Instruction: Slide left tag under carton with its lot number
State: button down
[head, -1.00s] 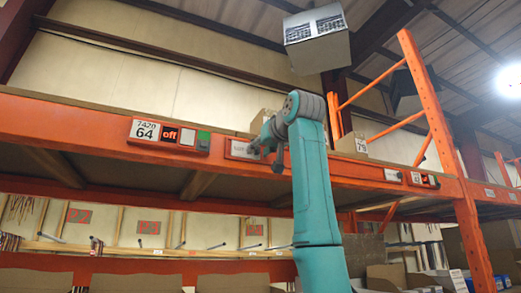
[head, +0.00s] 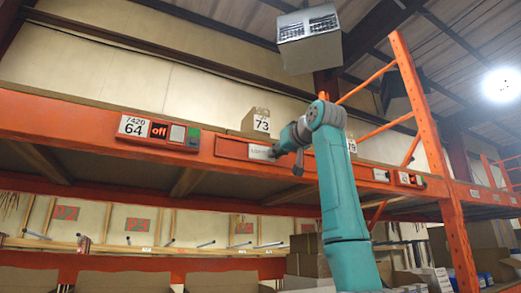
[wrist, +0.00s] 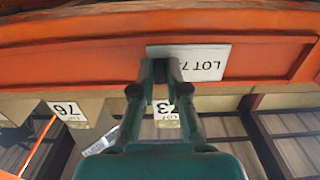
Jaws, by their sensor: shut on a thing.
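The left tag (head: 262,152) is a white plate in a recessed channel on the orange beam (head: 225,149). In the wrist view the tag (wrist: 205,63) reads upside down "LOT 7", its remaining characters hidden by a finger. My gripper (wrist: 160,68) is shut on the tag's end, its right end in the head view. A carton labelled 73 (head: 250,119) stands on the shelf above the tag; its label is partly behind my gripper in the wrist view.
A panel marked 7420 64 (head: 160,131) with a red "off" display sits left of the channel. Another white tag (head: 381,174) and display (head: 408,179) sit to the right. An orange rack post (head: 425,120) rises beyond. The channel is bare left of the tag.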

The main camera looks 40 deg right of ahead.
jog(key=shift+s+d, duration=0.25)
jog(key=shift+d, duration=0.6)
jog(key=c, duration=1.2)
grip_release()
jog(key=shift+o, duration=0.2)
jog(key=v, duration=1.2)
jog(key=shift+s, duration=0.1)
